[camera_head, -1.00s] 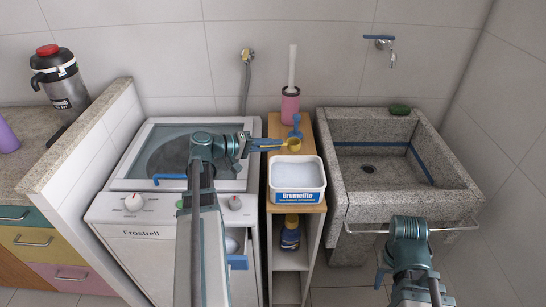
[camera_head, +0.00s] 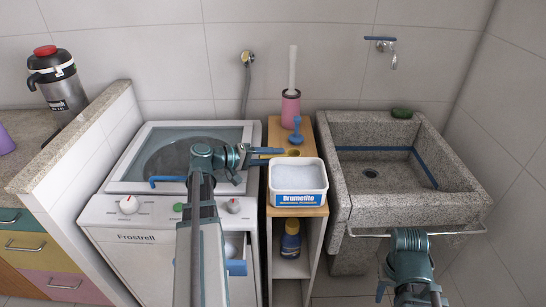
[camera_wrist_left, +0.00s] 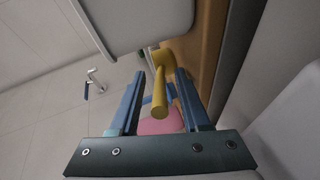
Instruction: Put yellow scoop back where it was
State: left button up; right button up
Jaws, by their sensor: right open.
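The yellow scoop (camera_head: 293,153) is at the wooden top of the narrow shelf, behind the white box, and only part of it shows in the head view. In the left wrist view the yellow scoop (camera_wrist_left: 160,92) has its handle between my left fingers, with a gap on both sides. Its cup end is by the wooden top; whether it sits in a hole I cannot tell. My left gripper (camera_head: 268,155) is open around the handle in the head view; it also shows in the left wrist view (camera_wrist_left: 160,100). My right gripper (camera_head: 410,298) is low at the front of the sink, partly cut off.
The white Brumelito box (camera_head: 298,198) of powder stands on the wooden top. A blue tool (camera_head: 297,131) and a pink holder with a white handle (camera_head: 290,107) stand behind. The washing machine (camera_head: 150,205) is left, the stone sink (camera_head: 400,205) right.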

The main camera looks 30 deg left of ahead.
pick_arm(q)
jog(key=shift+r, duration=0.25)
jog(key=p+v, duration=0.3)
jog(key=v, duration=0.7)
jog(key=shift+s+a, duration=0.1)
jog(key=shift+s, duration=0.05)
jog(key=shift+v, duration=0.8)
